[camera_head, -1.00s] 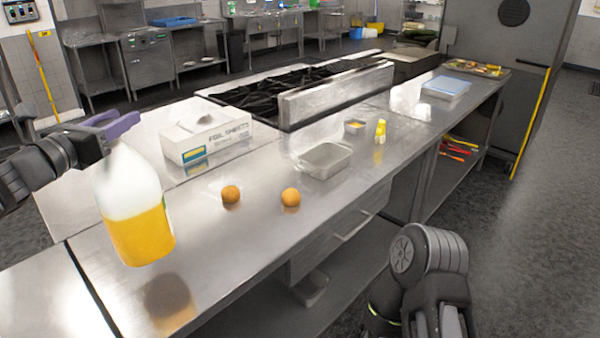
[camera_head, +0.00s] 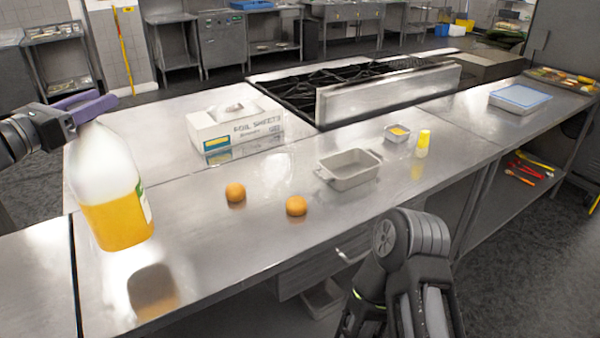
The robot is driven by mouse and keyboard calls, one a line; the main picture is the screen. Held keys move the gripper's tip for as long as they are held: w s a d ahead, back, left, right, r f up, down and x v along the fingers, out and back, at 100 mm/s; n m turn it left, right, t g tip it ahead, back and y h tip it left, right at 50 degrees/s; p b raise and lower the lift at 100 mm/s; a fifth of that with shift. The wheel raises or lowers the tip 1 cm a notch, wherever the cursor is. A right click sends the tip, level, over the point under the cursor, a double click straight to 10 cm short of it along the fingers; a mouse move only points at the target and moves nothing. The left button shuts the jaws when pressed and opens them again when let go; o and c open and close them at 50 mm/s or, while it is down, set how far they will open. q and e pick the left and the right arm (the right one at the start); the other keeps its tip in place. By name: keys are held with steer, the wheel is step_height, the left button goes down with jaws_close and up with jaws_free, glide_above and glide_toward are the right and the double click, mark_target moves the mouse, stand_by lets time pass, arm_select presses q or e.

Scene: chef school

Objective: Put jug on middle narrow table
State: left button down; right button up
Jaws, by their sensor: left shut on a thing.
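Which surface is the middle narrow table, I cannot tell.
Two oranges (camera_head: 296,206), a grey baking dish (camera_head: 349,169), a foil sheets box (camera_head: 236,128), a small container (camera_head: 397,133) and a yellow shaker (camera_head: 423,143) stand on the counter. A stove (camera_head: 350,85) lies behind. The counter's front left is bare.

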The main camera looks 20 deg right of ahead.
mark_target(120, 139)
arm_select(q)
steer(key=shift+s+d+r, duration=0.15)
steer(key=shift+s+r, duration=0.15)
steer(key=shift+r, duration=0.15)
steer(key=shift+a, duration=0.25)
steer(key=shift+d, duration=0.2)
steer(key=shift+f, duration=3.25)
steer(key=shift+f+p, duration=0.3)
steer(key=shift+f, duration=1.5)
